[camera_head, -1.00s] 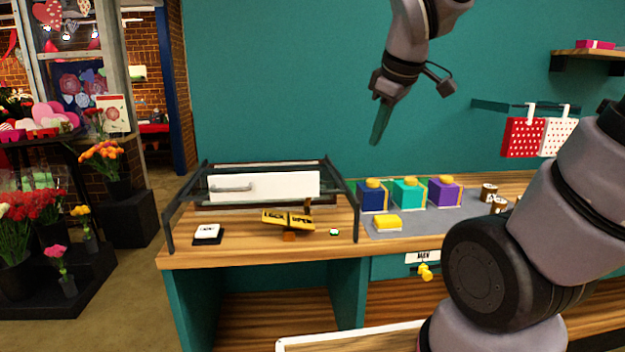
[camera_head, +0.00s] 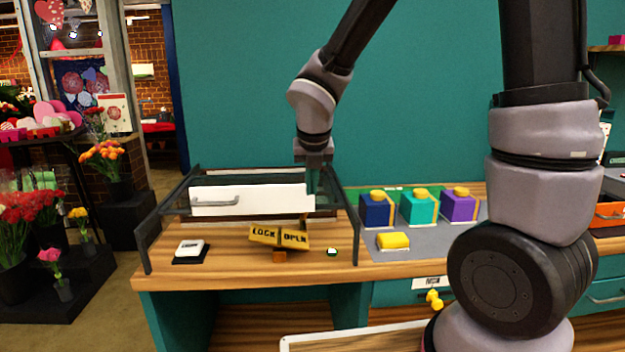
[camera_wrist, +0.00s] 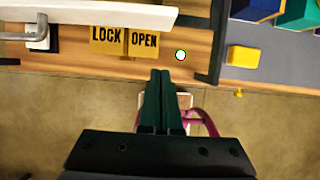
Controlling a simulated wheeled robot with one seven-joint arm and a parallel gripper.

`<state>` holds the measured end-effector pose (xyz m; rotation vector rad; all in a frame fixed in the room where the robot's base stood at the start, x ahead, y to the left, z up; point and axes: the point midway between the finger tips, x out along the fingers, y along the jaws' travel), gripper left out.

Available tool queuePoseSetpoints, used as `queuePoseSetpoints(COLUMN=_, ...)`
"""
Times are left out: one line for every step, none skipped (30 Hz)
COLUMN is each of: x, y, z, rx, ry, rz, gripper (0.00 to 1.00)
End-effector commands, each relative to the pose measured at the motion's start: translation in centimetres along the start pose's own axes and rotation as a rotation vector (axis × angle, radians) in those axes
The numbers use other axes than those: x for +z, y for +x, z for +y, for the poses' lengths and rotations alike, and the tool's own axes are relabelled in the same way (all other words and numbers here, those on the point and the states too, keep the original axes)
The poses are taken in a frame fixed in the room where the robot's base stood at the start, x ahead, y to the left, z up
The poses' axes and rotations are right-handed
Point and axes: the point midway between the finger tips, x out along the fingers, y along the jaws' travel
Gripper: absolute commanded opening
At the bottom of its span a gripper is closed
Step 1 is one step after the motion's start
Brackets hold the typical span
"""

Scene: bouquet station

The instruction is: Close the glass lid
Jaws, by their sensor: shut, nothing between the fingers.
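The glass lid (camera_head: 262,178) is a clear pane in a dark frame over the wooden counter at left. Its front is a white panel (camera_head: 268,198) with a grey handle (camera_head: 230,203); the panel stands above the counter, with an open gap below. My gripper (camera_head: 313,184) points down at the panel's right end, and its lower fingers are partly hidden there. Whether it touches the lid cannot be told. In the wrist view the dark green fingers (camera_wrist: 160,76) are together and empty, with the white panel (camera_wrist: 95,13) and its handle (camera_wrist: 37,30) beyond them.
Under the lid are a tilted yellow LOCK/OPEN plate (camera_head: 280,238), a white switch block (camera_head: 190,250) and a small green-and-white button (camera_head: 332,252). Dark rails (camera_head: 349,215) flank this space. Coloured boxes (camera_head: 418,207) and a yellow block (camera_head: 393,241) sit to the right on a grey mat.

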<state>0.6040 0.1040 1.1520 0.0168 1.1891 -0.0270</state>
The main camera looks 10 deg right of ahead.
Motion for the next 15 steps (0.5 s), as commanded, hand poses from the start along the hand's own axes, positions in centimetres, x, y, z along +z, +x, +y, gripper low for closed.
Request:
queuePoseSetpoints(x=-0.2, y=1.3, z=0.0, rx=-0.003, ry=-0.002, rz=0.007, gripper=0.00)
queuePoseSetpoints(x=-0.2, y=2.0, z=-0.1, rx=-0.003, ry=-0.002, rz=0.007, gripper=0.00)
queuePoseSetpoints(x=-0.2, y=2.9, z=0.0, rx=-0.003, ry=-0.003, rz=0.006, gripper=0.00)
queuePoseSetpoints(x=-0.2, y=3.5, z=0.0, rx=-0.003, ry=-0.002, rz=0.007, gripper=0.00)
queuePoseSetpoints(x=-0.3, y=4.2, z=0.0, rx=-0.003, ry=-0.003, rz=0.007, gripper=0.00)
queuePoseSetpoints(x=-0.2, y=5.0, z=0.0, rx=-0.003, ry=-0.002, rz=0.006, gripper=0.00)
queuePoseSetpoints(x=-0.2, y=5.6, z=0.0, rx=-0.003, ry=-0.001, rz=0.006, gripper=0.00)
queuePoseSetpoints(x=-0.2, y=6.2, z=0.0, rx=-0.003, ry=-0.001, rz=0.006, gripper=0.00)
queuePoseSetpoints(x=0.0, y=6.8, z=0.0, rx=-0.002, ry=0.001, rz=0.004, gripper=0.00)
queuePoseSetpoints(x=0.9, y=6.8, z=-0.1, rx=-0.001, ry=0.005, rz=0.000, gripper=0.00)
queuePoseSetpoints(x=1.3, y=6.9, z=-0.1, rx=-0.001, ry=0.007, rz=0.000, gripper=0.00)
queuePoseSetpoints(x=1.9, y=7.1, z=-0.1, rx=-0.001, ry=0.008, rz=0.000, gripper=0.00)
queuePoseSetpoints(x=2.2, y=7.2, z=-0.1, rx=-0.001, ry=0.006, rz=0.000, gripper=0.00)
queuePoseSetpoints(x=2.5, y=7.3, z=-0.1, rx=-0.001, ry=0.007, rz=0.000, gripper=0.00)
queuePoseSetpoints(x=2.9, y=7.5, z=-0.1, rx=0.000, ry=0.007, rz=0.000, gripper=0.00)
